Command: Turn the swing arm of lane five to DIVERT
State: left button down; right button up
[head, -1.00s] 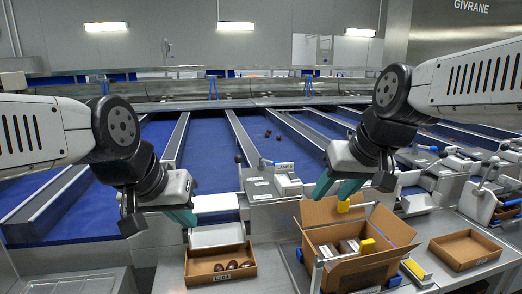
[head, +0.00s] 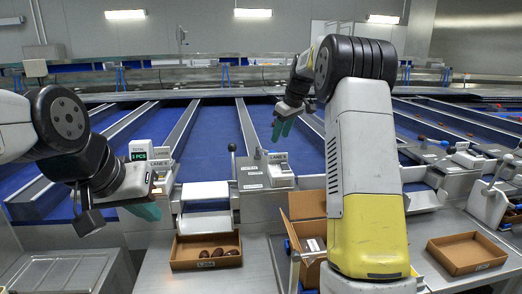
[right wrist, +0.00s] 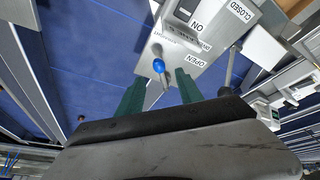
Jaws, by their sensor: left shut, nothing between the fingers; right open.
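My right gripper (head: 282,128) is open and empty, above a grey lane box (head: 280,172) whose label appears to read LANE 4. In the right wrist view a lever with a blue knob (right wrist: 159,66) lies between and beyond the open fingers (right wrist: 158,92). It sits on a grey panel (right wrist: 205,62) marked OPEN, CLOSED and ON. A lever with a dark knob (head: 232,150) stands upright left of the box. My left gripper (head: 145,210) is shut and empty at the left.
A cardboard tray with dates (head: 187,263) lies at the front. An open carton (head: 308,205) is partly hidden by my right arm. An empty tray (head: 468,254) lies at the right. Another grey lane box (head: 462,172) stands at the right. Blue lanes (head: 210,130) run back between metal rails.

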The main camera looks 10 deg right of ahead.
jog(key=x, duration=0.8)
jog(key=shift+w+f, duration=0.15)
jog(key=shift+w, duration=0.25)
jog(key=shift+c, duration=0.2)
grip_shut()
dwell(0.9)
